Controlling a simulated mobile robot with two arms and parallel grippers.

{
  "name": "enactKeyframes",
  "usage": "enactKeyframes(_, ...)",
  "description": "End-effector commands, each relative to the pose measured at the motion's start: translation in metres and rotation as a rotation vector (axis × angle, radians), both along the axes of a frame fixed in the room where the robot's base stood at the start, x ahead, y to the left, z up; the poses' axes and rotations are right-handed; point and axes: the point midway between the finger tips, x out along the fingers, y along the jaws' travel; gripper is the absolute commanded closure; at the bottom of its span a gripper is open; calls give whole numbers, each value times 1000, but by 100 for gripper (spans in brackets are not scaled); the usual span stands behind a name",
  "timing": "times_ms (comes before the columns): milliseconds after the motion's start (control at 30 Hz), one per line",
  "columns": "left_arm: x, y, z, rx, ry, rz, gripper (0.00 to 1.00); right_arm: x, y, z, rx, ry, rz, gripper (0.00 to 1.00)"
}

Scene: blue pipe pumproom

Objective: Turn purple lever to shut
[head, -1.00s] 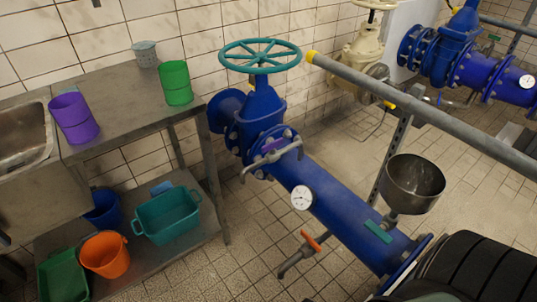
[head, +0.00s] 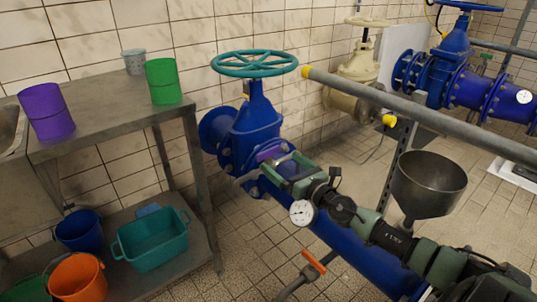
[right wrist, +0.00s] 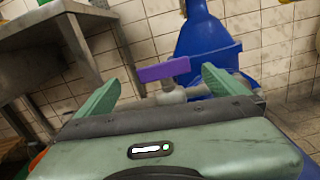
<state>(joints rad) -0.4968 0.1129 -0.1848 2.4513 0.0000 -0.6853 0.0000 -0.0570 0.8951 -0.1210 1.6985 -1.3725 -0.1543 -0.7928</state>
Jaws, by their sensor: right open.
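The purple lever (head: 268,154) sits on a grey metal fitting on the blue pipe (head: 345,243), just in front of the blue valve body. In the right wrist view the lever (right wrist: 163,69) is a short purple bar, nearly level and tilted slightly up to the right, with a pale fitting below it. My right gripper (head: 281,168) reaches in from the lower right above the pipe. It is open, and its green fingers (right wrist: 160,80) stand on either side of the lever's line of view. I cannot tell whether they touch it. My left gripper is out of view.
A teal handwheel (head: 254,64) stands above the lever. A grey pipe (head: 430,117) and a metal funnel (head: 430,184) are close to my right arm. A gauge (head: 302,213) and an orange-handled lever (head: 314,262) sit along the blue pipe. A metal table (head: 100,112) stands left.

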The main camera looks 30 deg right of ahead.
Motion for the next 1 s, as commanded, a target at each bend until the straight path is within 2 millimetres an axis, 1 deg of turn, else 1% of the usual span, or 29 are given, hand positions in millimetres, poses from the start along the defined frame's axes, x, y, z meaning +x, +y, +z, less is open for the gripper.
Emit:
enactKeyframes(33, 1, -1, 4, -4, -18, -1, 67, 3, -4, 0, -62, 11, 12, 0)
enactKeyframes(133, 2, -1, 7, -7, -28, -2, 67, 8, -7, 0, -108, 20, 21, 0)
enactKeyframes(267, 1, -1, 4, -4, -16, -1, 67, 21, -5, 0, -105, 19, 21, 0)
enactKeyframes(367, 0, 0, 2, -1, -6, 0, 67, 35, -4, 1, -103, 17, 21, 0)
enactKeyframes(533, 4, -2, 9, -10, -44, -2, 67, 60, -1, 0, -101, 18, 21, 0)
enactKeyframes(600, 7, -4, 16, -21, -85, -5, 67, 68, -1, -1, -99, 17, 20, 0)
enactKeyframes(800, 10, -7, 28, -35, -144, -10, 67, 81, 1, -1, -100, 19, 22, 0)
enactKeyframes(1000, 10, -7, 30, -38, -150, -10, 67, 82, 1, -1, -100, 21, 22, 0)
